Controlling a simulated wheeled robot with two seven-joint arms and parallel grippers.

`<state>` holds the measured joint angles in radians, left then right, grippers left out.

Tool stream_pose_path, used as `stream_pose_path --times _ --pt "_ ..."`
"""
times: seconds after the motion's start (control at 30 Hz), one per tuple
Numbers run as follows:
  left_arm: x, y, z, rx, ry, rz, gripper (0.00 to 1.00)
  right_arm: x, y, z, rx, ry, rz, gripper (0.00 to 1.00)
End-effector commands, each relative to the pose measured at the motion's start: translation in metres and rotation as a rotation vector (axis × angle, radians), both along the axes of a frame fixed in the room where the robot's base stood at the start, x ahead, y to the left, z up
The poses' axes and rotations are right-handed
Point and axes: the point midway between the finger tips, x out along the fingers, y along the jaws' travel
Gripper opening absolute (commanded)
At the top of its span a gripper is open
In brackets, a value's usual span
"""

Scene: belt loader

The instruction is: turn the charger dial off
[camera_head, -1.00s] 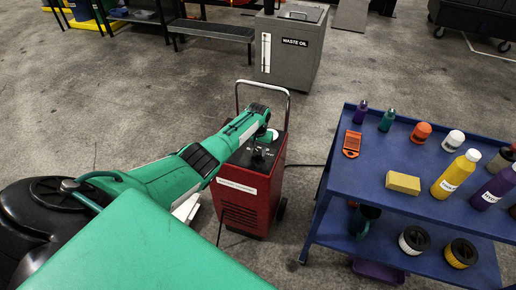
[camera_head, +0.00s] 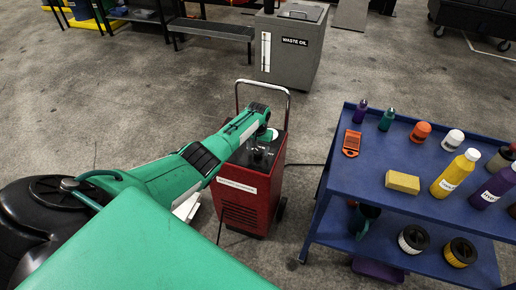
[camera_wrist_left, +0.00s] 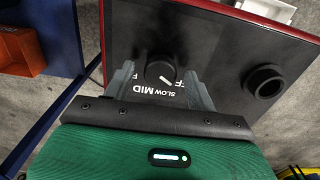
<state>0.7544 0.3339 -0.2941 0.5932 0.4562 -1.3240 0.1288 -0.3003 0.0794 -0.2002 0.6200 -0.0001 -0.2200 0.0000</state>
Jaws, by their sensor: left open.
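The charger (camera_head: 240,205) is a red box with a dark top panel and a metal handle, standing on the floor. In the left wrist view its dial (camera_wrist_left: 158,72) is a round black knob with a white mark pointing to the lower right. Printed labels beside it include SLOW and MID; a label on the right, ending in F, is partly hidden by a finger. My left gripper (camera_wrist_left: 160,76) is open, with one finger on each side of the dial; I cannot tell whether they touch it. My right gripper is not in view.
A black round socket (camera_wrist_left: 265,82) sits on the panel right of the dial. A waste oil bin (camera_head: 287,65) stands behind.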

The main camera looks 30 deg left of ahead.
Motion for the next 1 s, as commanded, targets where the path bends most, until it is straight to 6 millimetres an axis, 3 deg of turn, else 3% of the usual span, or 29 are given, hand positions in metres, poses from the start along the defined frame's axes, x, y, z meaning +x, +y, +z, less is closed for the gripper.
stream_pose_path --times 0.27,0.8,1.0 --pt "0.0 0.001 0.016 0.0 -0.001 0.0 0.57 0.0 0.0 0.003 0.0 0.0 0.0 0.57" --pt "0.0 0.0 0.112 0.001 -0.003 -0.001 0.57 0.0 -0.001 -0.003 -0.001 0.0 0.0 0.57" --pt "0.0 0.0 0.134 0.0 -0.001 0.0 0.57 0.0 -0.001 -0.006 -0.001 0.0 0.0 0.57"
